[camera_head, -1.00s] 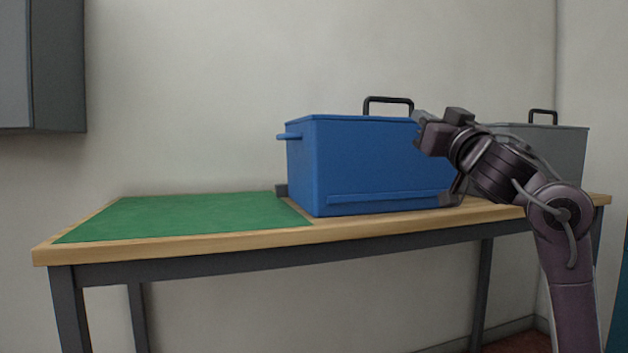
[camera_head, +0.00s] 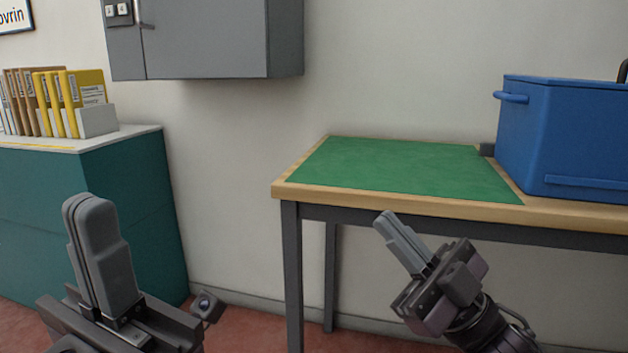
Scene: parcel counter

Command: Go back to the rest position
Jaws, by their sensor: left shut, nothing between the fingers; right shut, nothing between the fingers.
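My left gripper (camera_head: 90,215) is at the lower left, in front of the teal cabinet, with its fingers together, pointing up and empty. My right gripper (camera_head: 386,222) is at the lower right, in front of the table's front edge. Its fingers are together, point up and to the left, and hold nothing. Neither gripper appears to touch anything.
A wooden-topped table (camera_head: 290,190) bears a green mat (camera_head: 415,168) and, at the right, a blue box (camera_head: 565,140) cut by the picture edge. A teal cabinet (camera_head: 130,200) at left carries a white holder (camera_head: 97,121) with yellow and brown folders. A grey wall cabinet (camera_head: 210,40) hangs above.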

